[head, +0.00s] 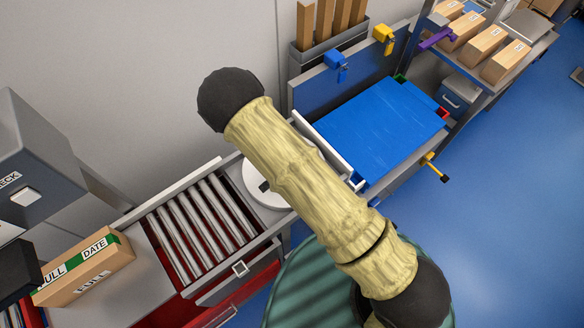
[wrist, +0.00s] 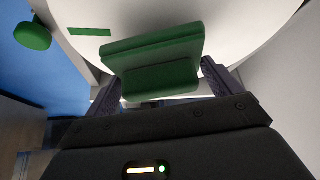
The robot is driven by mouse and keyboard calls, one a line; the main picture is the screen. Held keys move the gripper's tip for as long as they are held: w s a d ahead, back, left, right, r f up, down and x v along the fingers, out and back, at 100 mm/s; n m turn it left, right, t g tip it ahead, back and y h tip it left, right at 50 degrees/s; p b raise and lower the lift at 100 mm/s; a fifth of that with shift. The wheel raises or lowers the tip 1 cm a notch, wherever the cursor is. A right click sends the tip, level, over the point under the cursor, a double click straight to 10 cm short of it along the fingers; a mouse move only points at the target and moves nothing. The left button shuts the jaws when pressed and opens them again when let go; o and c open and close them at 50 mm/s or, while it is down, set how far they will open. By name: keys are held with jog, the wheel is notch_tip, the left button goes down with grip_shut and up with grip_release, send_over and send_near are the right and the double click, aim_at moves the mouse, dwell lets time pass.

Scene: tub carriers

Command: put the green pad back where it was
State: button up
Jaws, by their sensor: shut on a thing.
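The green pad (wrist: 152,62) is a green block with a wide upper part and a narrower lower part. In the wrist view it sits between the two dark fingers of my gripper (wrist: 160,84), which is shut on it. A white round surface (wrist: 230,30) lies just beyond the pad; I cannot tell whether they touch. A flat green strip (wrist: 90,32) lies on that white surface, left of the pad. In the head view I cannot make out the pad or my gripper; my arm crosses the middle and covers part of a white disc (head: 258,190).
A green round knob (wrist: 32,36) stands left of the white surface. In the head view are a roller conveyor (head: 203,222), a cardboard box (head: 85,268), a blue-topped bench (head: 375,125) and a shelf with several boxes (head: 510,62).

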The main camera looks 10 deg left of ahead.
jog(key=shift+f, duration=1.4)
jog(key=o, duration=0.6)
jog(key=v, duration=1.2)
